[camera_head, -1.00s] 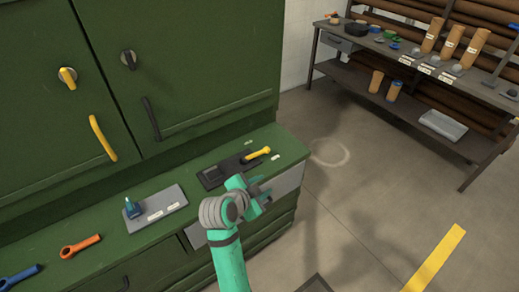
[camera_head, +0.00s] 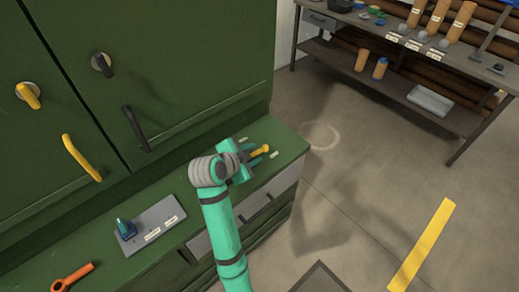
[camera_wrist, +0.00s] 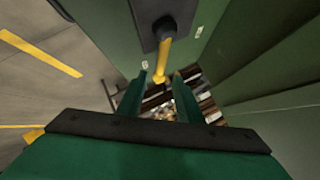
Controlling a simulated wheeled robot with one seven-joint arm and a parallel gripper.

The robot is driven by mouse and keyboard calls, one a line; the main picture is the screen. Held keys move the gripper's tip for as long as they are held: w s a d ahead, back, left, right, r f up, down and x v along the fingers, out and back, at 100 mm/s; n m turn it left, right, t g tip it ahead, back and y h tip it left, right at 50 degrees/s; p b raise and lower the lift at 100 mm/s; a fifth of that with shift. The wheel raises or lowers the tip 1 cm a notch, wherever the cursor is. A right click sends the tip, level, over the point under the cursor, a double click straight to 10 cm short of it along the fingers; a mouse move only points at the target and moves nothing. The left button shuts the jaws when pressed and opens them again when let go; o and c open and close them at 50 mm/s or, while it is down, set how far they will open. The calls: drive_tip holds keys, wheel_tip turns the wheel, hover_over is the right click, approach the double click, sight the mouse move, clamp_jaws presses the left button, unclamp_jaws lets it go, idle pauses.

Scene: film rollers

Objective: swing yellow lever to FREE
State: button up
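The yellow lever (camera_head: 260,151) is on the green counter near its right end, partly hidden behind my gripper in the head view. In the wrist view the yellow lever (camera_wrist: 163,58) runs from a dark pivot on a dark base plate (camera_wrist: 145,14). Its free end appears between my fingertips. My gripper (camera_wrist: 159,76) is open, with one finger on each side of the lever's end; I cannot tell whether either touches. In the head view my gripper (camera_head: 247,160) is over the counter at the lever. Two small pale labels (camera_wrist: 199,31) (camera_wrist: 144,65) flank the lever, unreadable.
A blue-teal knob (camera_head: 126,229) stands on a grey plate (camera_head: 157,223) further left on the counter. An orange tool (camera_head: 72,277) lies beyond it. Green cabinet doors with a yellow handle (camera_head: 81,158) rise behind. A shelf rack (camera_head: 400,85) stands far right across open floor.

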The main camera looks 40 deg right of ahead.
sight(260, 151)
drive_tip(key=x, duration=0.7)
drive_tip(key=shift+d+f, duration=0.1)
drive_tip(key=shift+d, duration=0.05)
drive_tip(key=shift+w, duration=0.1)
clamp_jaws()
